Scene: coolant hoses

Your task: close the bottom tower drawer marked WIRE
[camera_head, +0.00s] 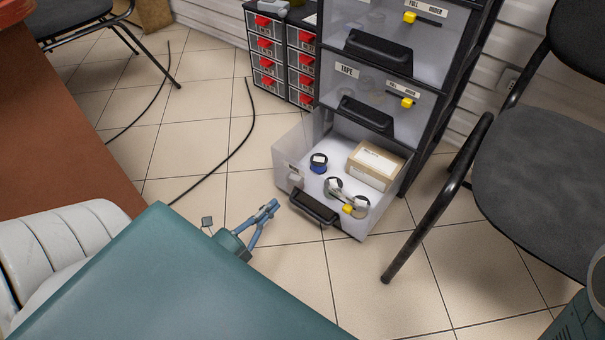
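The bottom tower drawer (292,158) is pulled well out near the floor. It is clear-walled with a black handle (314,208) on its front. A small pale tag shows on the front, but I cannot read WIRE on it. Inside lie a cardboard box (376,164), a blue-and-black spool (318,164) and other round spools (333,187). My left gripper (272,207) is left of the handle in the picture, apart from the drawer front. Its blue fingers meet at the tips with nothing visible between them. My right gripper is out of view.
The TAPE drawer (385,85) above is shut. A black chair (535,160) stands close right of the open drawer. A small-parts cabinet (283,55) with red handles stands behind. A black hose (243,140) lies on the tiles at left. Tiles before the drawer are clear.

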